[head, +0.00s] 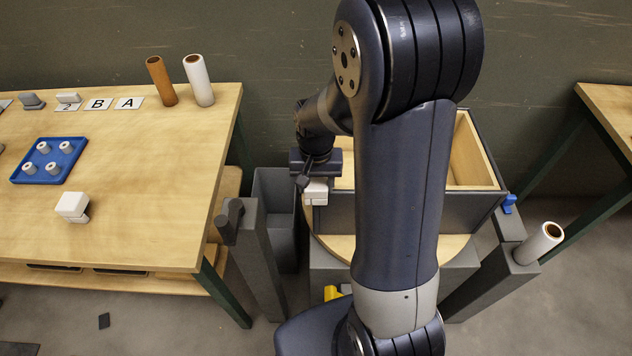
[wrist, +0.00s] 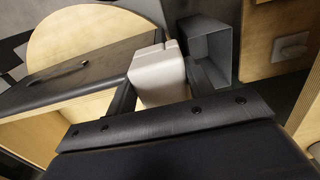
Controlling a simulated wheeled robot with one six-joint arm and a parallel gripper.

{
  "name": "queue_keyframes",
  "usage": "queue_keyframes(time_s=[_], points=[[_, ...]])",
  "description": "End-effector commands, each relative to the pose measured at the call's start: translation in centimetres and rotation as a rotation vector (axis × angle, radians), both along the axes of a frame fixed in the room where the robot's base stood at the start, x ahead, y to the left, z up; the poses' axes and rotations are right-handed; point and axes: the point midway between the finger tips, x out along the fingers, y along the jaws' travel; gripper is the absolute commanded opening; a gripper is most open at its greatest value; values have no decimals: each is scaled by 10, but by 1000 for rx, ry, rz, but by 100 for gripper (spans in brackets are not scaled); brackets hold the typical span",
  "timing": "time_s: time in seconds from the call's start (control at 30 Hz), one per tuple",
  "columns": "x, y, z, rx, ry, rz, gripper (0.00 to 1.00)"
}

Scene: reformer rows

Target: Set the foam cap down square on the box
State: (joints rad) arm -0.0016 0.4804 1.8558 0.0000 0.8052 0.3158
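The white foam cap (head: 316,194) hangs under my gripper (head: 316,180) at the left end of the box. In the wrist view the cap (wrist: 158,76) sits between my two dark fingers, which appear closed on its sides. The box (head: 410,214) has dark grey outer walls and pale wood inside, and stands on a round wooden turntable. My arm hides its middle in the head view. In the wrist view a dark-topped box wall (wrist: 70,72) lies left of the cap. I cannot tell the cap's height above the rim or whether it touches the box.
A grey bin (head: 276,215) and a grey post (head: 252,262) stand left of the box. The left table (head: 150,215) carries a blue tray (head: 72,172), another white block (head: 72,206), cards and two tubes. A white tube (head: 540,243) leans at right.

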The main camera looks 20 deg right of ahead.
Motion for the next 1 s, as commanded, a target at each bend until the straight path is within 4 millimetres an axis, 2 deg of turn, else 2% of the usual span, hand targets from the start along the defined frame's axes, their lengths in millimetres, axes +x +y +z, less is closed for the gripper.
queue_keyframes(time_s=[0.07, 0.3, 0.6, 0.77, 1.0], points=[[0, 0, 0, 0, 0, 0, 56], [0, 0, 0, 0, 0, 0, 76], [0, 0, 4, 0, -1, 0, 76], [1, 0, 25, 0, -4, 0, 76], [1, 0, 75, 0, -5, 0, 76]])
